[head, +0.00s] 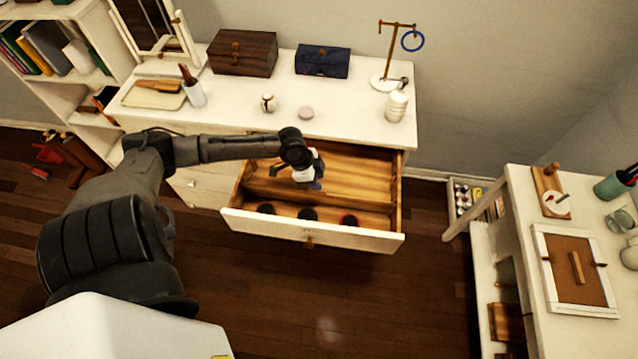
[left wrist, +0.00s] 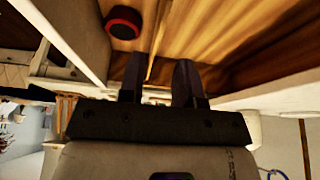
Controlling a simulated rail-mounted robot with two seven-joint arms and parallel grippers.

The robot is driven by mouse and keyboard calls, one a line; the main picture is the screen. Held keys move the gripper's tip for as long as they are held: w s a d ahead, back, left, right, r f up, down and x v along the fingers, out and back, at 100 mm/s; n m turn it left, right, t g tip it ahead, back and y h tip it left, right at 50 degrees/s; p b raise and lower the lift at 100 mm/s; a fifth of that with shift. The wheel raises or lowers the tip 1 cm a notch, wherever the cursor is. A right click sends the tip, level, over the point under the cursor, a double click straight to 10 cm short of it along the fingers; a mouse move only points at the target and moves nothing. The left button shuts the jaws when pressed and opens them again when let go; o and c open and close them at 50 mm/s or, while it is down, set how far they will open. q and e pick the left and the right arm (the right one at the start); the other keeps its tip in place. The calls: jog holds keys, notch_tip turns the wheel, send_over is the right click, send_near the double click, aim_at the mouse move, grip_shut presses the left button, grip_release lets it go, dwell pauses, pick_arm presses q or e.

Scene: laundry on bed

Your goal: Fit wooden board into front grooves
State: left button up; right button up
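The white drawer (head: 290,232) stands open below the dresser top. A thin wooden board (head: 352,200) runs across its inside, between the front part and the deeper back part. My left gripper (head: 314,184) is inside the drawer area, pointing down over the board. In the left wrist view its two dark fingers (left wrist: 160,82) are apart, and the board's thin edge (left wrist: 156,42) lines up with the gap between them. I cannot tell whether the fingers touch the board. The grooves are too small to make out. My right gripper is out of view.
Several round dark items, one rimmed red (head: 349,220), lie in the drawer's front part. The dresser top (head: 235,115) holds a brown box (head: 242,53), a blue box (head: 322,61) and a jewelry stand (head: 386,80). A white table (head: 520,210) stands at the right.

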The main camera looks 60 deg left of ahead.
pick_arm(q)
jog(key=p+v, duration=0.2)
jog(key=v, duration=0.7)
jog(key=s+d+f, duration=0.7)
jog(key=s+d, duration=0.2)
jog(key=d, duration=0.3)
jog(key=s+d+r+n+y, duration=0.1)
jog(key=s+d+n, duration=0.1)
jog(key=d, duration=0.4)
jog(key=s+d+r+n+y, duration=0.1)
jog(key=s+d+r+n, duration=0.1)
jog(key=d, duration=0.5)
jog(key=shift+s+d+r+n, duration=0.35)
jog(key=shift+s+n, duration=0.25)
jog(key=shift+n, duration=0.1)
